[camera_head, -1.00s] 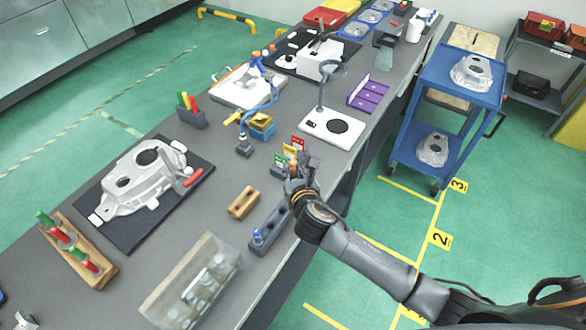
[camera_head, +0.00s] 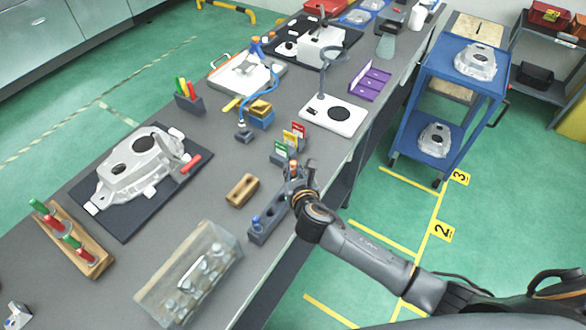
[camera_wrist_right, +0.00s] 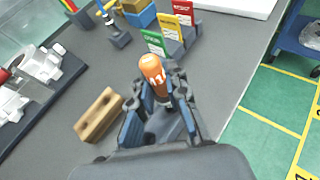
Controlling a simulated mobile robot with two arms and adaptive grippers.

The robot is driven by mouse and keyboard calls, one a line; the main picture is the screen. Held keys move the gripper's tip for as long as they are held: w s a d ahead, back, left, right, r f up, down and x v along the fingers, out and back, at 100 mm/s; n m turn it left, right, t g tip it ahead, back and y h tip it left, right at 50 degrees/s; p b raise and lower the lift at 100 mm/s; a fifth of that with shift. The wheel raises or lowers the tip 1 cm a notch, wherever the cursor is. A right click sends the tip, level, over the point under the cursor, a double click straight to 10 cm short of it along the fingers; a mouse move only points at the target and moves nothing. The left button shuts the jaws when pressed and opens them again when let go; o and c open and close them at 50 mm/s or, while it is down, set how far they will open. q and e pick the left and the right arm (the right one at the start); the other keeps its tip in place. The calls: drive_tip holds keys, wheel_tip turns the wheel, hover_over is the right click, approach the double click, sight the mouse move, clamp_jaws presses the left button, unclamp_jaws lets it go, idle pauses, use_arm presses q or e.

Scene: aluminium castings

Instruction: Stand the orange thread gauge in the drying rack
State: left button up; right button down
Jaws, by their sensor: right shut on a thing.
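The orange thread gauge (camera_wrist_right: 152,75) stands up between the fingers of my right gripper (camera_wrist_right: 158,102), which is shut on it. White marks show on its rounded top; its lower part is hidden by the fingers. In the head view the gauge (camera_head: 293,168) is a small orange tip above my right gripper (camera_head: 295,178). A dark grey block with holes (camera_head: 278,218), likely the drying rack, lies just below the gripper in the picture. A blue piece (camera_head: 256,222) stands at its near end; the gripper covers its far end. My left gripper is out of view.
Holders with green, yellow and red cards (camera_head: 291,142) stand just beyond the gripper. A wooden block (camera_head: 242,190) lies left of the grey block. A clear box (camera_head: 190,275) stands nearer. A casting (camera_head: 140,170) lies on a dark mat at left.

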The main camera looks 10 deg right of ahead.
drive_tip(key=shift+p, duration=1)
idle(1.5)
drive_tip(key=shift+f+b, duration=1.25)
drive_tip(key=shift+f, duration=0.65)
drive_tip(key=c, duration=1.3)
unclamp_jaws()
drive_tip(key=shift+o, duration=0.2)
drive_tip(key=v, duration=1.2)
